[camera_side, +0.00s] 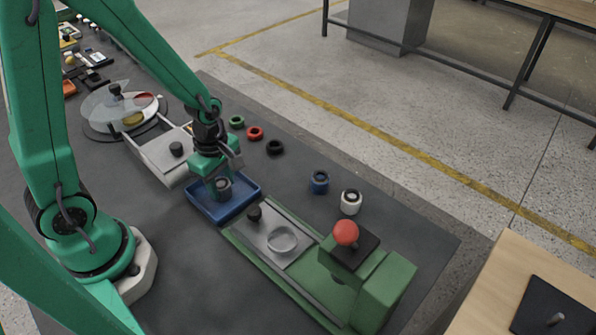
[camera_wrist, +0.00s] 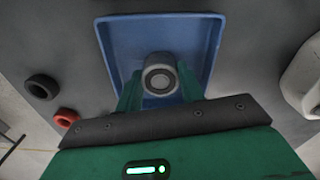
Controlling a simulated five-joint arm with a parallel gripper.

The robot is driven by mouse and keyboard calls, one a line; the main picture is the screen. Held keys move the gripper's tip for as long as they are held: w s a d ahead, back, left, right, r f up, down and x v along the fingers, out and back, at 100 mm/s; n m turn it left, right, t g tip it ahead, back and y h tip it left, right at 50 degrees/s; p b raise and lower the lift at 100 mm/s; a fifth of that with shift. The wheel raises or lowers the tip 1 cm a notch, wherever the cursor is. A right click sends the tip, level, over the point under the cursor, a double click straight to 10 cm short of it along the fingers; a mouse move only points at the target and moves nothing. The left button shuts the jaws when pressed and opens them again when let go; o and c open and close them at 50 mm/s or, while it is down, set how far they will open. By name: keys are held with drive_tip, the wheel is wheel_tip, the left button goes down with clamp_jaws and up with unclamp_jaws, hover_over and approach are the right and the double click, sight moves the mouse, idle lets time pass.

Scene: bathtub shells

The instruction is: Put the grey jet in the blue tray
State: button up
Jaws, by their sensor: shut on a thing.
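The grey jet (camera_wrist: 159,73) is a short round piece with a ring-shaped end, and it shows between my fingers in the wrist view. It also shows in the side view (camera_side: 223,184), at the fingertips. My gripper (camera_side: 219,182) is shut on it. The blue tray (camera_side: 241,207) is a shallow square tray on the dark mat. My gripper and the jet are over the inside of the tray; in the wrist view the tray's rim (camera_wrist: 213,45) surrounds the jet on the visible sides. I cannot tell whether the jet touches the tray floor.
A green fixture (camera_side: 380,290) with a red ball knob stands at the right, with a grey sliding plate (camera_side: 270,240) close to the tray. A pale box (camera_side: 160,155) stands behind left. Green, red and black rings (camera_side: 275,147) lie behind; blue and white pieces (camera_side: 351,201) stand right.

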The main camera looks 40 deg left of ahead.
drive_tip(key=o, duration=1.1)
drive_tip(key=shift+c, duration=0.2)
drive_tip(key=shift+r, duration=0.15)
wheel_tip(320, 180, up, 12)
drive_tip(key=shift+r, duration=0.1)
idle(0.4)
wheel_tip(320, 180, up, 9)
drive_tip(key=m+t, duration=0.4)
drive_tip(key=m, duration=1.2)
hover_over(220, 185)
drive_tip(key=s, duration=0.4)
drive_tip(key=m, duration=0.2)
drive_tip(key=s+r+m+t, duration=0.1)
drive_tip(key=m, duration=0.1)
drive_tip(key=shift+s+a+r+t, duration=0.1)
drive_tip(key=shift+t, duration=0.2)
